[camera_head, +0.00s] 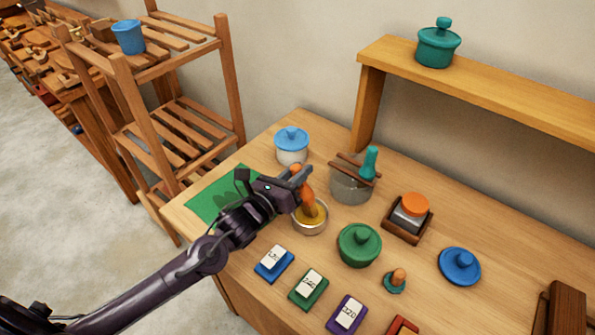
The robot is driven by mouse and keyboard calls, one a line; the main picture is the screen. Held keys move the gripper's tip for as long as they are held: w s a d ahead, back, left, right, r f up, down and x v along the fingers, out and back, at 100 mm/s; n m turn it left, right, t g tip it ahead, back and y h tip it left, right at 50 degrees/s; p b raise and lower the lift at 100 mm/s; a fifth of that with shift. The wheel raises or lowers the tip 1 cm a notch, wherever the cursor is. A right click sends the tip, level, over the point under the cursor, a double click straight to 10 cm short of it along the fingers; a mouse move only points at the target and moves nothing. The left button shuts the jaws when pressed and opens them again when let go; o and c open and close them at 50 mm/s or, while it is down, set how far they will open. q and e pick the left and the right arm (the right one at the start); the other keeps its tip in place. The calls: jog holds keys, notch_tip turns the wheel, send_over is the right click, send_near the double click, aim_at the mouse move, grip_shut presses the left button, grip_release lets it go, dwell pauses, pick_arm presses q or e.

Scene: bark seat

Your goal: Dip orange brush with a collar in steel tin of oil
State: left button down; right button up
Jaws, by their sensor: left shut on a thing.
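My left gripper (296,180) comes in from the left and is shut on the orange brush (307,196). The brush stands nearly upright with its lower end inside the steel tin (311,231), which holds yellow oil (319,215). The gripper hides part of the handle, and the collar and bristles cannot be made out clearly. Whether the tip touches the bottom of the tin cannot be told. My right gripper is not in view.
Numbered blocks (309,288) line the front. A green mat (213,201) lies left.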

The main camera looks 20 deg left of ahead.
pick_arm(q)
jog(key=shift+f, duration=0.15)
jog(key=shift+r+p, duration=2.7)
jog(key=shift+r, duration=0.85)
